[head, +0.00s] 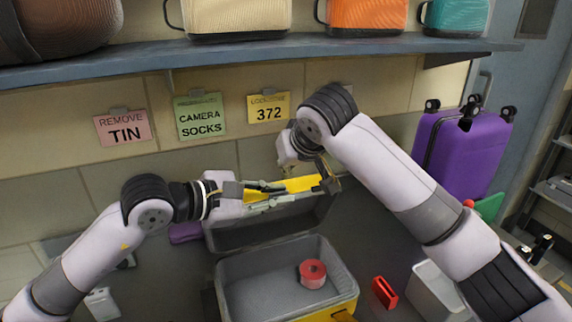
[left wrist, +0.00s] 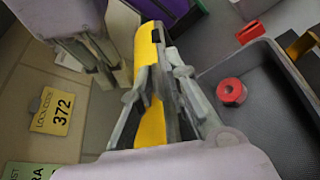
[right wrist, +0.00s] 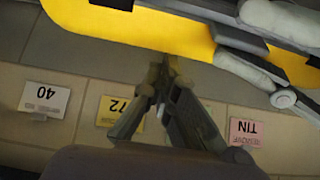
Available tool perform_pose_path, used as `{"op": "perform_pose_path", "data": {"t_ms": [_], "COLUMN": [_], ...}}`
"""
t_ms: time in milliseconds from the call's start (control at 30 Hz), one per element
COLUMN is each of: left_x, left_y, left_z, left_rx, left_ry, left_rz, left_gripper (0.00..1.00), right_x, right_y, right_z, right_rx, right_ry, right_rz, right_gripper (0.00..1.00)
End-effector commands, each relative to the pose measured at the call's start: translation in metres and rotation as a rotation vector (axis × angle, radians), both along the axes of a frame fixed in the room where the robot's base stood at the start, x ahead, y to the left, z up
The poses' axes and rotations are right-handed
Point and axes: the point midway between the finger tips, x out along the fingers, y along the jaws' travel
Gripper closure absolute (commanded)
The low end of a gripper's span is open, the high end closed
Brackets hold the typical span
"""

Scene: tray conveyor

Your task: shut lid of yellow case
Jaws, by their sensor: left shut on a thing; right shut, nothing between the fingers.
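The yellow case (head: 232,264) stands open on the worktop, with a grey interior and yellow outside. Its lid (head: 258,232) is tilted up at the back, and its yellow outer face (left wrist: 150,125) shows in the left wrist view. A red tape roll (head: 313,280) lies inside the base. My left gripper (head: 280,190) is shut on the lid's upper edge. My right gripper (right wrist: 158,68) is shut and empty, on the wall side of the lid, with its tips close to the yellow face; I cannot tell whether they touch.
A purple suitcase (head: 465,150) stands at the back right. A red object (head: 384,292) and a pale bin (head: 437,290) are right of the case. A shelf (head: 240,50) with several cases runs above my arms. Note cards (head: 201,116) hang on the tiled wall.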

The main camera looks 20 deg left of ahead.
Motion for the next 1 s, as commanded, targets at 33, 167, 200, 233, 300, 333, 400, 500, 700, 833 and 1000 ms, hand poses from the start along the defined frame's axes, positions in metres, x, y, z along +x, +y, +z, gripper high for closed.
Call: {"op": "perform_pose_path", "data": {"t_ms": [33,167,200,233,300,333,400,500,700,833,1000], "left_x": [0.009,0.009,0.009,0.009,0.009,0.009,0.009,0.009,0.001,-0.015,-0.038], "left_y": [0.011,0.012,0.012,0.012,0.011,0.011,0.011,0.011,0.018,0.030,0.046], "left_z": [0.010,0.010,0.010,0.010,0.009,0.009,0.009,0.009,0.010,0.016,0.023], "left_rx": [0.008,0.008,0.008,0.008,0.008,0.008,0.007,0.006,0.009,0.014,0.012], "left_ry": [-0.036,-0.036,-0.036,-0.035,-0.033,-0.033,-0.032,-0.032,-0.031,-0.028,-0.022], "left_rz": [0.032,0.031,0.031,0.031,0.031,0.031,0.031,0.030,0.033,0.032,0.029], "left_gripper": [1.00,0.81,0.79,0.77,0.72,0.72,0.72,0.72,0.72,0.72,0.72], "right_x": [-0.006,-0.006,-0.006,-0.006,-0.006,-0.005,-0.005,-0.005,-0.004,-0.004,-0.003], "right_y": [0.000,0.000,0.000,0.000,0.000,-0.001,-0.001,-0.001,-0.002,-0.002,-0.002], "right_z": [-0.009,-0.010,-0.011,-0.011,-0.011,-0.011,-0.012,-0.012,-0.012,-0.013,-0.011], "right_rx": [-0.018,-0.020,-0.020,-0.020,-0.020,-0.021,-0.022,-0.022,-0.022,-0.023,-0.021], "right_ry": [0.026,0.026,0.027,0.027,0.028,0.028,0.029,0.029,0.029,0.029,0.027], "right_rz": [0.006,0.006,0.006,0.006,0.006,0.005,0.005,0.004,0.002,0.000,0.000], "right_gripper": [1.00,1.00,1.00,1.00,1.00,1.00,1.00,1.00,1.00,1.00,1.00]}}
